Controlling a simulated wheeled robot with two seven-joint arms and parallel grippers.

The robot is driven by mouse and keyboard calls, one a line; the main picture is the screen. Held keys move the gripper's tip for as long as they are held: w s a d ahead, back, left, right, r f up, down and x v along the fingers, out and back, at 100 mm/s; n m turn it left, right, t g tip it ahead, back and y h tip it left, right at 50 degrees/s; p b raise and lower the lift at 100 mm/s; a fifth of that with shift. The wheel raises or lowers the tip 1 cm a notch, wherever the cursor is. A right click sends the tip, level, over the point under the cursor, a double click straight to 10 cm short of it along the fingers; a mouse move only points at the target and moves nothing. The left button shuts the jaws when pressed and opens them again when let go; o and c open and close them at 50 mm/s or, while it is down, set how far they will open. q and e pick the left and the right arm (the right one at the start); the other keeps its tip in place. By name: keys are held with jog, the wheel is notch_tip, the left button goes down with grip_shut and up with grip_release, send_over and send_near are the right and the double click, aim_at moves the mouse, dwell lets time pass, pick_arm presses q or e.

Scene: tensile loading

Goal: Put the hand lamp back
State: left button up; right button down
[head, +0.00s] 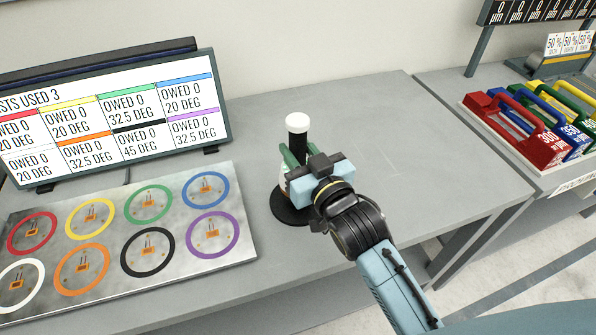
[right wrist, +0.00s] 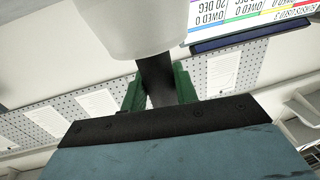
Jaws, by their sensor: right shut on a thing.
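The hand lamp (head: 297,123) has a white rounded head and a black handle, and stands upright near the middle of the table. My right gripper (head: 296,157) has its green fingers shut on the black handle, below the head. In the right wrist view the lamp's white head (right wrist: 130,25) is at the top, with the handle between the fingers (right wrist: 160,88). A round black base (head: 284,213) lies directly below the lamp. The gripper hides the lamp's lower end, so I cannot tell whether it touches the base. My left gripper is not in view.
A metal board (head: 121,292) with several coloured rings lies at the left, before a screen (head: 110,120) of coloured labels. A side table at the right holds a tray of coloured handled blocks (head: 515,131). The table (head: 420,150) right of the lamp is clear.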

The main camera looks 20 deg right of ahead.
jog(key=shift+f+b, duration=0.4)
jog(key=shift+f, duration=1.55)
jog(key=shift+f, duration=0.15)
jog(key=c, duration=1.1)
grip_release()
jog(key=shift+f, duration=0.1)
jog(key=shift+s, duration=0.1)
jog(key=s, duration=0.4)
jog(key=s+d, duration=0.1)
jog(key=s, duration=0.2)
jog(key=s+d, duration=0.1)
jog(key=s, duration=0.3)
jog(key=shift+s+d, duration=0.15)
jog(key=shift+s, duration=0.15)
